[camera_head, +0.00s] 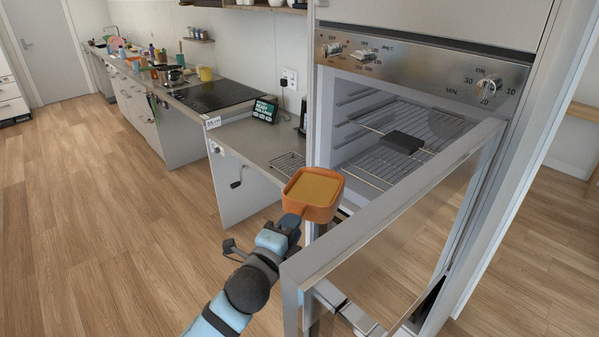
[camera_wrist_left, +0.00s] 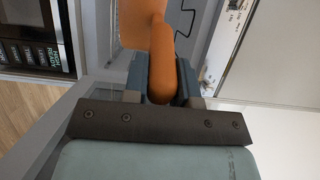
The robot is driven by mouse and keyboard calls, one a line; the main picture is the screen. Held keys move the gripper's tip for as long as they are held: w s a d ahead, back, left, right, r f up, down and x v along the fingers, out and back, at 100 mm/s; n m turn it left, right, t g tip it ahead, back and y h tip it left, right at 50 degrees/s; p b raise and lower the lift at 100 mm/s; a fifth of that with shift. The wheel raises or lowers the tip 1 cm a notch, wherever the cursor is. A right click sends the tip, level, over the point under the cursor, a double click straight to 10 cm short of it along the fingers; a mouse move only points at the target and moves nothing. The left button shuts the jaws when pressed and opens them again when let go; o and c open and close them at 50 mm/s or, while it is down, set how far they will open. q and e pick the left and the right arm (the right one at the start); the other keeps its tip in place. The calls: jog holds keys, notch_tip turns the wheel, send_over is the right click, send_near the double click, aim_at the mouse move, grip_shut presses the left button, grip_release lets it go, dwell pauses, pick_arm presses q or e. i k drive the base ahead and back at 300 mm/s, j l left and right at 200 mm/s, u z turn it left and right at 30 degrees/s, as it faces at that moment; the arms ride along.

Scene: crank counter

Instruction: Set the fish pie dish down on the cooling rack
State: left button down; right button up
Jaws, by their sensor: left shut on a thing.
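The fish pie dish (camera_head: 314,187) is an orange dish with a handle and a golden-brown filling. It is held level in the air in front of the open oven, by the end of the counter. My left gripper (camera_head: 291,221) is shut on its handle. In the left wrist view the orange handle (camera_wrist_left: 162,65) sits between the two fingers of my left gripper (camera_wrist_left: 163,85), and only part of the dish shows. The cooling rack (camera_head: 287,161) is a small wire rack on the near end of the counter, just behind the dish and partly hidden by it. My right gripper is not in view.
The oven door (camera_head: 400,235) hangs open at the right, close to the dish. A dark block (camera_head: 403,142) lies on the oven's wire shelf. A small display (camera_head: 264,111) and a hob (camera_head: 223,94) are farther along the counter. A crank (camera_head: 237,181) sticks out from the counter's front.

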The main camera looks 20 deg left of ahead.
aim_at(288, 171)
jog(key=k+j, duration=0.15)
jog(key=j, duration=0.2)
jog(key=k+j+z, duration=0.1)
jog(key=j, duration=0.25)
jog(key=j+z, duration=0.15)
jog(key=j, duration=0.65)
jog(key=j+z, duration=0.1)
jog(key=j, duration=0.7)
jog(key=i+j+z, duration=0.1)
jog(key=j, duration=0.3)
jog(key=i+j+z, duration=0.1)
jog(key=i+j, duration=0.2)
jog(key=i+j+z, duration=0.1)
jog(key=i+j, duration=0.65)
